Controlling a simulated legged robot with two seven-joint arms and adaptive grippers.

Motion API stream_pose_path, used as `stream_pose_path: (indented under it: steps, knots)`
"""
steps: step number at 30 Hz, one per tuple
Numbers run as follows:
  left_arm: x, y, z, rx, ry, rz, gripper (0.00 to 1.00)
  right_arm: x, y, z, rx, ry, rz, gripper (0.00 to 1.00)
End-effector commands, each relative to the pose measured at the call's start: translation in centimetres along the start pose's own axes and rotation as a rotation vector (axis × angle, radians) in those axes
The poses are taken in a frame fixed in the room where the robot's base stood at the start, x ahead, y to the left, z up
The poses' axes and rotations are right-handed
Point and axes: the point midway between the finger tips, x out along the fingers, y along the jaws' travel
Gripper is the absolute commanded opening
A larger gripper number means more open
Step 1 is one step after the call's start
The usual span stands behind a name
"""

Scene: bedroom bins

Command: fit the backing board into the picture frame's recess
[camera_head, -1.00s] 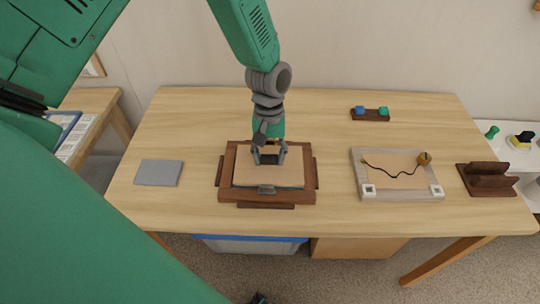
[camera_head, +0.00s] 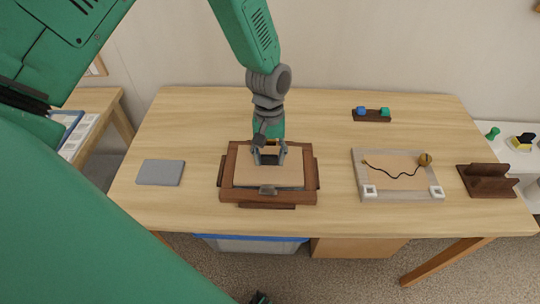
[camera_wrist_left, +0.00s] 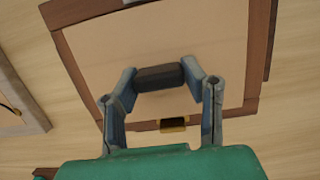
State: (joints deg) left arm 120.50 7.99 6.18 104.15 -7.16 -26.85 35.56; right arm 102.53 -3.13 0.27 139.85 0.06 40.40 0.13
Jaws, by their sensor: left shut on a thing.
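The brown wooden picture frame (camera_head: 310,189) lies on the table, with darker blocks along its sides. The tan backing board (camera_head: 272,178) lies level within the frame's border; I cannot tell whether it is fully seated. My left gripper (camera_head: 268,160) reaches down over the board's far half. In the left wrist view its fingers (camera_wrist_left: 162,82) are closed on the dark grip block (camera_wrist_left: 160,77) on the board. My right gripper is not in view.
A grey pad (camera_head: 160,172) lies left of the frame. A pale tray (camera_head: 358,177) with a dark cord lies to the right, beside a dark wooden stand (camera_head: 487,190). Bare table surrounds the frame.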

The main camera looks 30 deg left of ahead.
Motion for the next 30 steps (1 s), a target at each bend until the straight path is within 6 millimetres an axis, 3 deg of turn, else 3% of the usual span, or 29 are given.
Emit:
stream_pose_path:
  steps: [25, 26, 27, 30]
  knots:
    - [2.1, 0.0, -0.5, -0.001, 0.000, 0.000, 0.00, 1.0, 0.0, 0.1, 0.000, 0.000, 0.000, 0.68]
    - [2.0, 0.0, -0.5, -0.001, 0.001, 0.000, 0.48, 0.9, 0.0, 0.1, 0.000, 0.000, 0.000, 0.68]
    - [2.0, 0.0, -0.5, -0.001, 0.001, 0.000, 0.62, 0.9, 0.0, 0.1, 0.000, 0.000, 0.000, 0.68]
    - [2.0, 0.0, -0.4, 0.000, 0.001, 0.000, 0.62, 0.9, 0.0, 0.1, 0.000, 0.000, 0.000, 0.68]
